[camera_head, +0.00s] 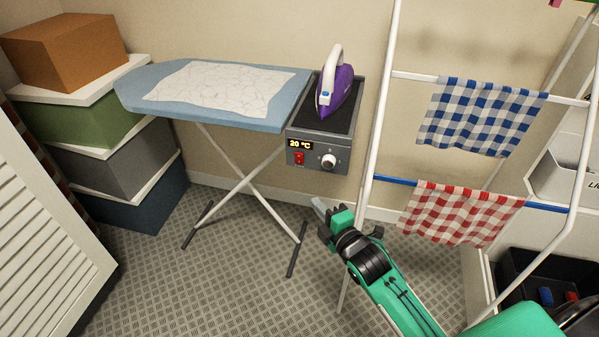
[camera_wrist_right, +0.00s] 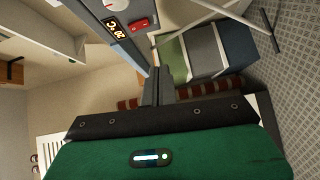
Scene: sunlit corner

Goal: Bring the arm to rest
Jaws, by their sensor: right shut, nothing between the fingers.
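My right arm comes in from the lower right in the head view, in green and black. Its right gripper (camera_head: 318,207) is shut and empty, low in front of the ironing board's legs and below the iron station (camera_head: 318,154). In the right wrist view the closed fingers (camera_wrist_right: 156,84) point toward the station's front panel (camera_wrist_right: 125,28), with nothing between them. The station reads 20 °C and has a red switch and a white knob. A purple iron (camera_head: 336,88) stands on it. My left gripper is not in view.
The ironing board (camera_head: 140,85) with a patterned cloth (camera_head: 222,88) is at the left centre. A drying rack (camera_head: 381,120) with blue (camera_head: 480,117) and red (camera_head: 462,213) checked cloths stands close to the right arm. Stacked boxes (camera_head: 105,118) are at the left. Floor (camera_head: 235,290) in front is clear.

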